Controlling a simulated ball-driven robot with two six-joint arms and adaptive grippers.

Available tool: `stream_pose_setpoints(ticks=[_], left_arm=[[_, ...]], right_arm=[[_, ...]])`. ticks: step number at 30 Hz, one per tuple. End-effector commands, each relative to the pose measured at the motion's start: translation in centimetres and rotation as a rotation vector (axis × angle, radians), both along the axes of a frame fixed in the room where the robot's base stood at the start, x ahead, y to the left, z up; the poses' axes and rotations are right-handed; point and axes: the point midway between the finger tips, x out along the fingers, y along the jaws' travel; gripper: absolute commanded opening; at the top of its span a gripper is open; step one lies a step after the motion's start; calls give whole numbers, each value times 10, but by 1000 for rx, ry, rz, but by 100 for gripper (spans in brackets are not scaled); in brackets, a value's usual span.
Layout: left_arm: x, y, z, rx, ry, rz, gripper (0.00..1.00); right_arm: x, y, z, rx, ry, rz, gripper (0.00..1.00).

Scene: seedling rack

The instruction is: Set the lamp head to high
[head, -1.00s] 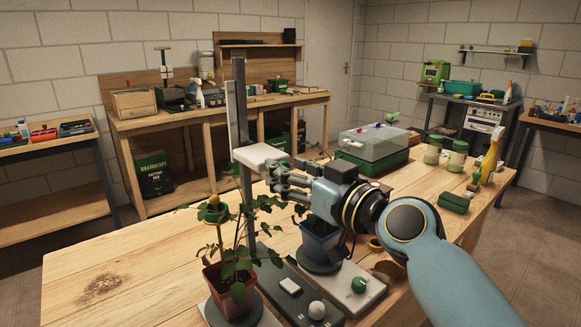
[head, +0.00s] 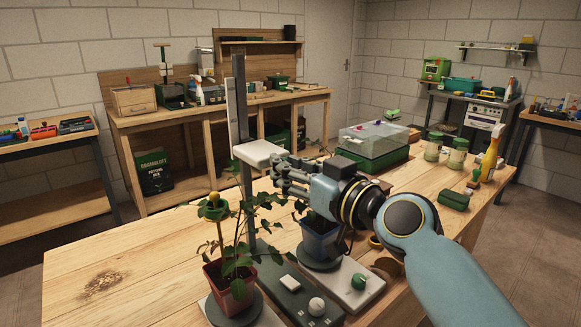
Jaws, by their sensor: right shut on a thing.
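A potted plant in a red pot (head: 228,293) and one in a blue pot (head: 318,243) stand below and in front of the lamp. A dark base unit (head: 296,303) with a white knob (head: 317,306) lies between the pots. My left gripper does not show.
The table's left part is free.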

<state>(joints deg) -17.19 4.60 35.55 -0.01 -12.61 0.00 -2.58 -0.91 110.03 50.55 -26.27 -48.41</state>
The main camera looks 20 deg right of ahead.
Motion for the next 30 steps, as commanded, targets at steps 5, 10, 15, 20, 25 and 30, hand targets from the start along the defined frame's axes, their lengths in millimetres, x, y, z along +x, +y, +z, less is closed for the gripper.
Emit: stream_pose_setpoints(ticks=[5,10,15,20,25,30], left_arm=[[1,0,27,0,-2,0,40],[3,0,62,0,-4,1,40],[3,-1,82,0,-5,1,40],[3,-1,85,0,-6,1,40],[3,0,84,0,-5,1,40],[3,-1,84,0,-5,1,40]], right_arm=[[0,0,39,-1,-5,1,0],[0,0,89,-1,-7,0,0],[0,0,120,1,-6,0,0],[0,0,127,2,-5,-1,0],[0,0,127,2,-9,-1,0],[0,0,128,2,-10,-2,34]])
